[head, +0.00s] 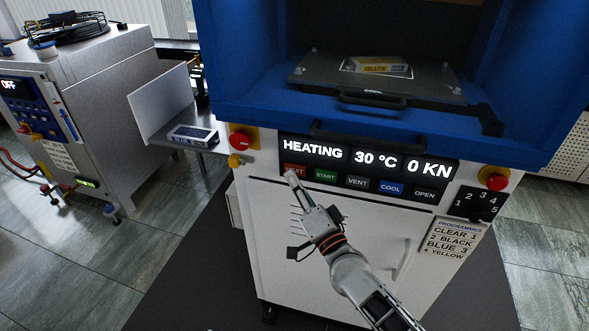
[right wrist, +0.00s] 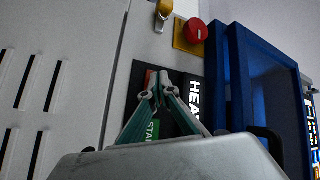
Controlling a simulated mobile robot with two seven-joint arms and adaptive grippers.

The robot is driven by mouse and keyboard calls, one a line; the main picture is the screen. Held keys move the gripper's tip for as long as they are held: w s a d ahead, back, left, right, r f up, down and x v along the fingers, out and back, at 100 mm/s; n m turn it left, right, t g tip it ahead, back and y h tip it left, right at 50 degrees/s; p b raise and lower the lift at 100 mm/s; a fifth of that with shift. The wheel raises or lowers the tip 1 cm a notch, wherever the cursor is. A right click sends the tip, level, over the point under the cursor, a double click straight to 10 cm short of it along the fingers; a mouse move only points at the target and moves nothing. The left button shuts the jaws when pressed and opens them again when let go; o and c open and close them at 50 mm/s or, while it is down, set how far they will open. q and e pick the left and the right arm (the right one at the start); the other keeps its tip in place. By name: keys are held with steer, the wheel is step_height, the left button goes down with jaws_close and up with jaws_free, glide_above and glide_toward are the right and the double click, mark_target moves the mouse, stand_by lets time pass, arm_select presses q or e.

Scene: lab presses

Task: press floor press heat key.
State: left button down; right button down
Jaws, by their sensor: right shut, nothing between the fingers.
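The floor press (head: 330,215) is a white cabinet with a blue frame. Its dark display (head: 350,158) reads HEATING, 30 °C and 0 KN. The red heat key (head: 296,171) is the leftmost in the key row under the display. My right gripper (head: 291,176) is shut and empty, its tips at the heat key and covering part of it. I cannot tell whether they touch it. In the right wrist view the shut fingertips (right wrist: 158,78) are over the key, and only a red sliver of it shows beside them. My left gripper is out of view.
Next to the heat key is the green START key (head: 326,176), followed by VENT, COOL and OPEN. A side table (head: 207,142) and another machine stand left.

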steer(key=shift+s, duration=0.35)
steer(key=s, duration=0.1)
steer(key=s+a+p, duration=0.1)
steer(key=s, duration=0.1)
steer(key=s+p, duration=0.1)
steer(key=shift+s+a, duration=0.35)
steer(key=shift+s, duration=0.05)
stand_by(0.7)
steer(key=s+d+f+n+g+h, duration=0.3)
steer(key=s+d+f+n, duration=0.2)
steer(key=s+d+f, duration=0.5)
steer(key=s+d+f+n+g+h, duration=0.3)
steer(key=s+d+f, duration=0.7)
steer(key=f, duration=0.6)
steer(key=s+n+g, duration=0.1)
steer(key=n, duration=0.1)
steer(key=shift+s+d+n+g, duration=0.15)
steer(key=shift+s+n+g, duration=0.15)
steer(key=shift+s+n, duration=0.1)
